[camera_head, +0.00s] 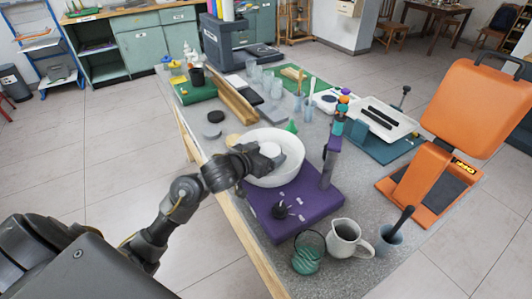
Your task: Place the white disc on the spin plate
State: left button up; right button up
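A white round flat piece (270,149), which looks like the white disc, shows inside the white basin (297,168) of the purple wheel unit (316,200). My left gripper (262,157) reaches over the basin's near left rim, with its fingertips right at this piece. The view is too small to tell whether the fingers are shut on it or whether it rests on something. The spin plate is not clearly made out; the gripper and the basin wall hide part of the basin's inside. My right gripper is not in view.
Dark grey discs (216,116) and a tan disc (233,139) lie left of the basin. A white jug (344,238) and a glass jar (308,253) stand at the front. An orange seat-like unit (474,105) is at right.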

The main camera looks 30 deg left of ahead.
pick_arm(q)
jog(key=shift+r, duration=0.3)
jog(key=p+v, duration=0.2)
jog(key=v, duration=0.4)
jog(key=shift+s, duration=0.1)
jog(key=p+v, duration=0.1)
jog(key=v, duration=0.5)
jog(key=shift+f, duration=0.15)
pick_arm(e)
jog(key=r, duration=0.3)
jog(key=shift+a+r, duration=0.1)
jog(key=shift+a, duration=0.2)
pick_arm(q)
jog(key=shift+d, duration=0.1)
